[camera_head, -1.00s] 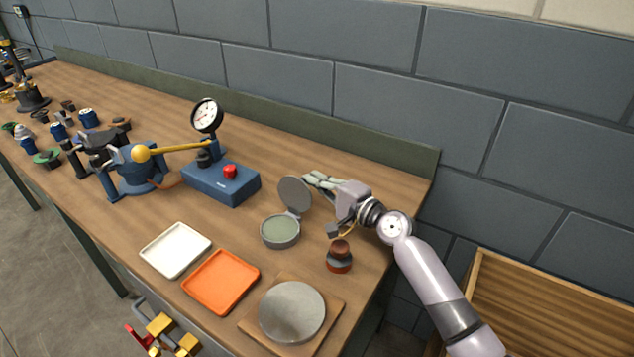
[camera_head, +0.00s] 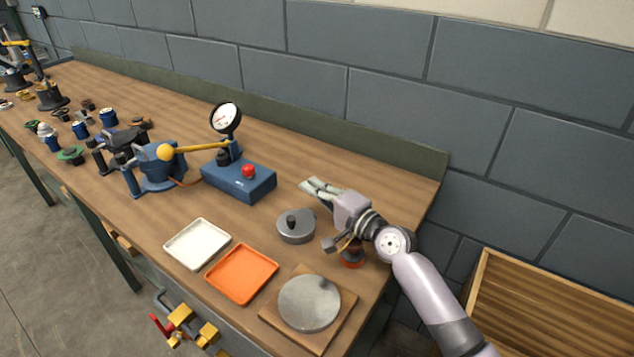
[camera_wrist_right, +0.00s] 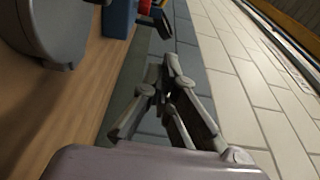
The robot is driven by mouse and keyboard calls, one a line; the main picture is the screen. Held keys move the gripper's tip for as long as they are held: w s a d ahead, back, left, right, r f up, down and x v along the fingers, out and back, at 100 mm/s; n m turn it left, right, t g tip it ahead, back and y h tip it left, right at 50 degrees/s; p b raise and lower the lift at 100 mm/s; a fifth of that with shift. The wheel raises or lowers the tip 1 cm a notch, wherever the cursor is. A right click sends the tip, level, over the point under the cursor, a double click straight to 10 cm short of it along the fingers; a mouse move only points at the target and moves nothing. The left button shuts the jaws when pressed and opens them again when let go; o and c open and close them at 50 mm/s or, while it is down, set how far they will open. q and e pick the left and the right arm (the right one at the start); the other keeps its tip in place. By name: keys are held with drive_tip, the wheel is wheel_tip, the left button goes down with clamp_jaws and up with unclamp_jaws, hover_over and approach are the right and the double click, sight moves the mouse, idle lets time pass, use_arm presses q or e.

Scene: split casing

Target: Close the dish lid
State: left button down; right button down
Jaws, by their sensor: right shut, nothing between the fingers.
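The round grey dish (camera_head: 296,236) stands on the bench left of my right gripper. Its lid (camera_head: 303,219) lies flat on top with a dark knob upward, so the dish looks closed and its inside is hidden. My right gripper (camera_head: 314,187) is shut and empty, just behind and to the right of the dish, apart from it in the head view. In the right wrist view the gripper (camera_wrist_right: 168,72) shows with its fingers together. A large grey round part (camera_wrist_right: 45,35), seemingly the dish, fills the upper left there. My left gripper is not in view.
A blue box with a red button (camera_head: 240,180) and dial gauge (camera_head: 226,118) stands behind left. White (camera_head: 197,244) and orange (camera_head: 241,273) trays and a grey disc on a board (camera_head: 309,303) are in front. A brown-red knobbed piece (camera_head: 351,259) is partly hidden beneath my right arm.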

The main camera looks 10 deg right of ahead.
drive_tip(key=shift+s+a+f+p, duration=0.25)
drive_tip(key=shift+s+a+p, duration=0.15)
drive_tip(key=shift+s+a, duration=0.3)
idle(0.4)
